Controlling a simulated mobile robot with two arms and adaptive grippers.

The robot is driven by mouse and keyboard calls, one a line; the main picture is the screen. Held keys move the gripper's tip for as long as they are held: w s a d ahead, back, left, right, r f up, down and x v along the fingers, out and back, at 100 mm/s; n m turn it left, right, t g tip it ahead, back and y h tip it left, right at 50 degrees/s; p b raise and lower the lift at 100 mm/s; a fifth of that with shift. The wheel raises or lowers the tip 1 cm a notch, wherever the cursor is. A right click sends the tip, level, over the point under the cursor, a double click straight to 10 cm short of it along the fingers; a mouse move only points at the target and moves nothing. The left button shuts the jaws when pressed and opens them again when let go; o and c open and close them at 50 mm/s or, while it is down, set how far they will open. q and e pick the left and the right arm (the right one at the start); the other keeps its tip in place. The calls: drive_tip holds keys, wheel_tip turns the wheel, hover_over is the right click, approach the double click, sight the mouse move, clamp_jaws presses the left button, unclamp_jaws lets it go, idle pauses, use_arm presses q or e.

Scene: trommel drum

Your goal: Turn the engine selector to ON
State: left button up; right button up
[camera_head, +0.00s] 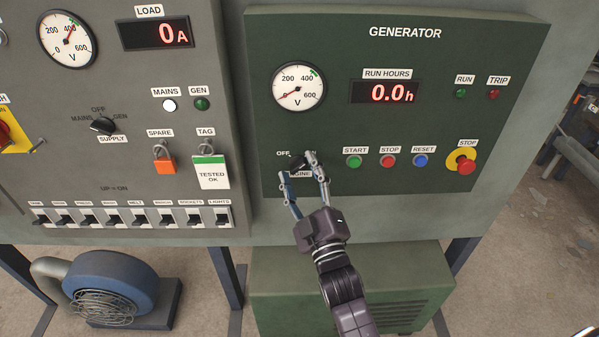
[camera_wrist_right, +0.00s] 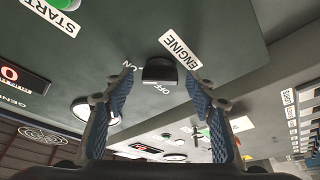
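The engine selector (camera_head: 297,164) is a small black knob on the green generator panel (camera_head: 420,225), with OFF printed at its upper left and an ENGINE label below. The ON label is partly hidden by a finger in the head view but shows in the wrist view. My right gripper (camera_head: 298,167) is open, with one finger on each side of the knob. In the right wrist view the knob (camera_wrist_right: 160,72) lies between the spread fingertips of the gripper (camera_wrist_right: 160,78), with gaps on both sides. I cannot tell clearly where the knob points. My left gripper is not in view.
Right of the selector are the green START (camera_head: 354,161), red STOP (camera_head: 388,160) and blue RESET (camera_head: 420,160) buttons, and a red emergency stop (camera_head: 466,166). Run hours (camera_head: 387,92) read 0.0.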

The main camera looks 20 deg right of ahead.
drive_tip(key=v, duration=0.7)
drive_tip(key=shift+s, duration=0.3)
drive_tip(key=shift+f, duration=0.1)
drive_tip(key=a+f+m+g+y, duration=0.1)
drive_tip(key=a+f+g, duration=0.1)
drive_tip(key=f, duration=0.8)
drive_tip(key=a+f+g, duration=0.1)
drive_tip(key=f+g, duration=0.2)
drive_tip(key=f, duration=0.7)
drive_tip(key=s+f+m+g, duration=0.1)
drive_tip(key=s+f+g, duration=0.3)
drive_tip(key=f, duration=0.7)
drive_tip(key=s+f+m+g, duration=0.15)
drive_tip(key=s+f, duration=0.45)
drive_tip(key=f, duration=0.6)
drive_tip(key=s+d+f+m+g, duration=0.1)
drive_tip(key=s+d+f+g, duration=0.2)
drive_tip(key=s+f, duration=0.4)
drive_tip(key=s+d+f+m+g, duration=0.1)
drive_tip(key=s+d+f+g, duration=0.2)
drive_tip(key=s, duration=1.2)
drive_tip(key=s+d+f+m+g+h, duration=0.1)
drive_tip(key=s+d+f+g, duration=0.2)
drive_tip(key=s+f, duration=0.7)
drive_tip(key=shift+s+f+g, duration=0.35)
drive_tip(key=shift+s+f, duration=0.05)
drive_tip(key=shift+s, duration=0.3)
